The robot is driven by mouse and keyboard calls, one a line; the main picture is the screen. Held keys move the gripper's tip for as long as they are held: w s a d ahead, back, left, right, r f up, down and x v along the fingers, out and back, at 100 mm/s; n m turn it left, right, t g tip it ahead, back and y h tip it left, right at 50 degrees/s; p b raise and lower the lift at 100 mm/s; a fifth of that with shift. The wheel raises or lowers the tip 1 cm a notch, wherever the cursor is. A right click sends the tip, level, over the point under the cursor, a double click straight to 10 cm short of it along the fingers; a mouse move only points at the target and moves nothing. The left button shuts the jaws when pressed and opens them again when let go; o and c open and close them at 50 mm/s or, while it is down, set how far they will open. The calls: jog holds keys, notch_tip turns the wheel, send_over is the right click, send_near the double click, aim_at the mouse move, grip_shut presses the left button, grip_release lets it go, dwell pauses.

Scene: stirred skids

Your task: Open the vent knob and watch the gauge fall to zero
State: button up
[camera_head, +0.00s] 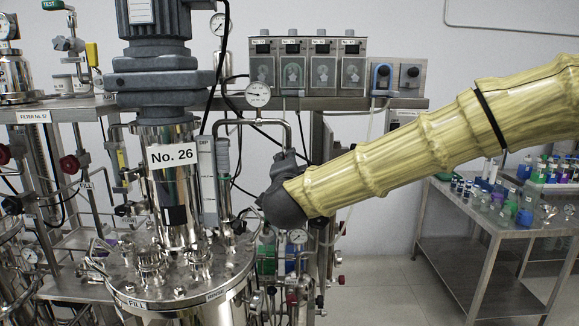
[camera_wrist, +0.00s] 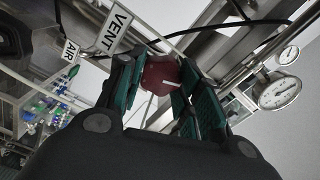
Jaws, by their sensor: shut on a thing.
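A red vent knob (camera_wrist: 160,72) with a white mark sits between the green-lined fingers of my gripper (camera_wrist: 163,88) in the wrist view. The fingers are shut on its sides. A tag reading VENT (camera_wrist: 114,30) hangs just left of the knob. Two round gauges show at the right, a large one (camera_wrist: 279,91) and a smaller one (camera_wrist: 289,55); their needles are too small to read. In the head view a gauge (camera_head: 258,95) tops a pipe beside the vessel marked No. 26 (camera_head: 174,155). There, my arm's dark wrist hides the knob and fingers.
Metal pipes (camera_wrist: 255,78) and a black cable run close to my gripper. An AIR tag (camera_wrist: 71,51) is left of VENT. The vessel lid (camera_head: 180,285) carries several fittings. A side table (camera_head: 480,215) with bottles stands right; floor before it is clear.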

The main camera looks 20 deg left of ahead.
jog(key=shift+s+f, duration=0.1)
jog(key=shift+f, duration=0.05)
jog(key=o, duration=1)
jog(key=shift+o, duration=0.2)
jog(key=v, duration=1.2)
